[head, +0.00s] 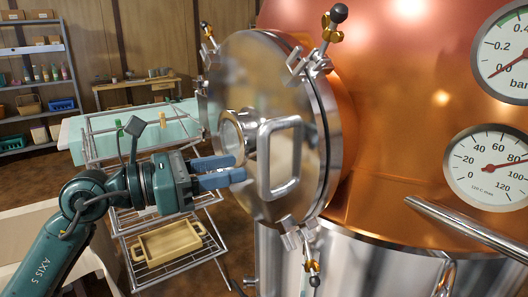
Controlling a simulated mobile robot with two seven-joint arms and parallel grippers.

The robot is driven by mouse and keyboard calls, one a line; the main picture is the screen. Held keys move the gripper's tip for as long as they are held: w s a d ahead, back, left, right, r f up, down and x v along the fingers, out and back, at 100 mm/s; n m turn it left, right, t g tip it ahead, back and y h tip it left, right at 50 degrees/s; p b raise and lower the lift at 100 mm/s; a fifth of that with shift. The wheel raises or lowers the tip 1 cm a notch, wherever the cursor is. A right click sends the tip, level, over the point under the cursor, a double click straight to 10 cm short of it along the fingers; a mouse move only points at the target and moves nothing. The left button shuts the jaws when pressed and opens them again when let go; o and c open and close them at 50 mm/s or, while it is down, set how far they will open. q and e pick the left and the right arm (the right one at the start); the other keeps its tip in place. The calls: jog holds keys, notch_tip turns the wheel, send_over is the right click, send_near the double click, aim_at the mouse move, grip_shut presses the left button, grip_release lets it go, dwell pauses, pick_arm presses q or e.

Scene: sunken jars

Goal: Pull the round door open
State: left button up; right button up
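The round door (250,75) is a shiny metal disc on the front of a copper vessel (400,100). It sits against or very near the vessel's metal rim; I cannot tell whether there is a gap. A pale D-shaped handle (293,160) stands out from the door's face. My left gripper (241,168) has blue fingers, parted with nothing between them. It points right at the door, with its fingertips just left of the handle and apart from it in the picture. My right gripper is not in view.
Clamp bolts with dark knobs (339,13) sit around the door's rim. A wire rack (190,225) with a tan tray (168,243) stands below and behind my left arm. Two gauges (490,165) and a metal bar (465,228) are at right. Shelves (35,70) stand far back left.

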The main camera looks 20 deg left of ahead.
aim_at(263, 185)
pick_arm(q)
jog(key=p+x, duration=0.1)
jog(key=x, duration=0.6)
jog(key=shift+p, duration=0.4)
jog(key=shift+c, duration=0.6)
grip_shut()
